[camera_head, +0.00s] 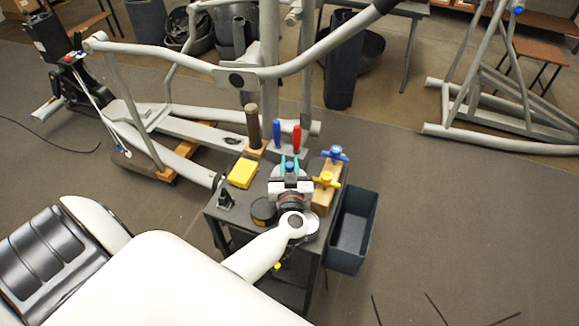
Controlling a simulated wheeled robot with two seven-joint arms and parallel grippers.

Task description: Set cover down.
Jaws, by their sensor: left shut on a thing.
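My left gripper (290,164) is over the far half of a small dark cart top (236,214), its white arm reaching in from the lower left. Its teal fingertips are shut on a small blue-topped thing (289,167), which I take to be the cover. Most of it is hidden by the gripper, and I cannot tell whether it touches the cart top. My right gripper is not in view.
A yellow box (243,173), black round piece (264,211) and small black stand (225,199) are left of the gripper. Blue and red-handled tools (296,138) stand behind. A wooden block with a blue knob (335,153) and yellow knob (326,179) is right, beside a dark bin (352,232).

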